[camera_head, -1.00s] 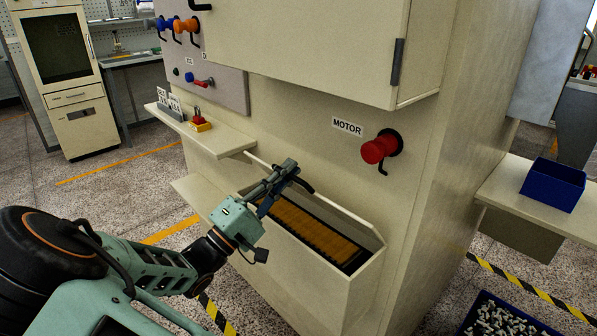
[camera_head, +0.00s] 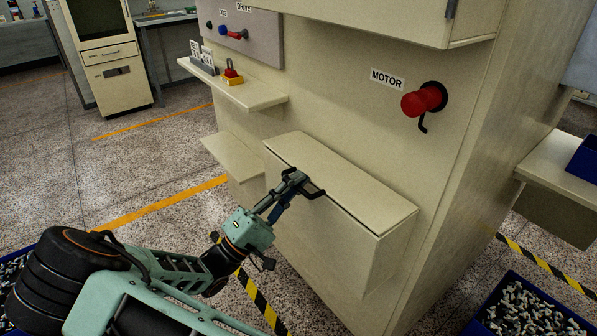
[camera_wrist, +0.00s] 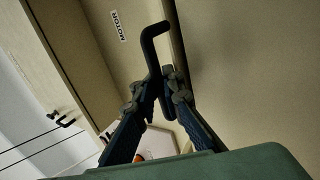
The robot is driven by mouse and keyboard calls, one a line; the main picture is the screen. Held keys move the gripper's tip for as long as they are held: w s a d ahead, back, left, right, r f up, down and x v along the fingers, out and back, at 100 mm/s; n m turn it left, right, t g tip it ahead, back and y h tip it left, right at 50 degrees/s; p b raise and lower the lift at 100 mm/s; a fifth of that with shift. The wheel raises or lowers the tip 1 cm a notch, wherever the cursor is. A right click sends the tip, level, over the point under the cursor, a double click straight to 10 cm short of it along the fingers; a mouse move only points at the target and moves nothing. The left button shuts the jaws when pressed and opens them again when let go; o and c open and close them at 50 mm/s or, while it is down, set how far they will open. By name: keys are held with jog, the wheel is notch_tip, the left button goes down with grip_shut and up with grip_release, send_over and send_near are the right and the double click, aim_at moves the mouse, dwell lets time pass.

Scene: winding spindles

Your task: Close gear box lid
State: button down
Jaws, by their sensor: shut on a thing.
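The gear box lid (camera_head: 345,180) is a flat cream panel lying over the top of the gear box (camera_head: 335,245), a cream trough on the machine's front. The lid looks level, with a thin dark line along its front edge; I cannot tell whether it is fully seated. My gripper (camera_head: 296,184) is at the lid's front edge, shut on the dark bent lid handle (camera_head: 314,194). In the wrist view the handle (camera_wrist: 152,45) rises from between my closed fingertips (camera_wrist: 160,88). The inside of the box is hidden.
A red motor knob (camera_head: 424,100) sits on the machine wall above the lid. A small shelf (camera_head: 240,93) with a red and yellow switch is to the left. Blue bins of metal parts (camera_head: 530,310) stand on the floor at the right and far left.

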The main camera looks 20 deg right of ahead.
jog(key=shift+a+f, duration=0.3)
jog(key=shift+f, duration=0.55)
jog(key=c, duration=2.4)
grip_release()
jog(key=shift+f, duration=0.1)
jog(key=shift+o, duration=0.3)
jog(key=shift+s, duration=0.1)
jog(key=v, duration=1.2)
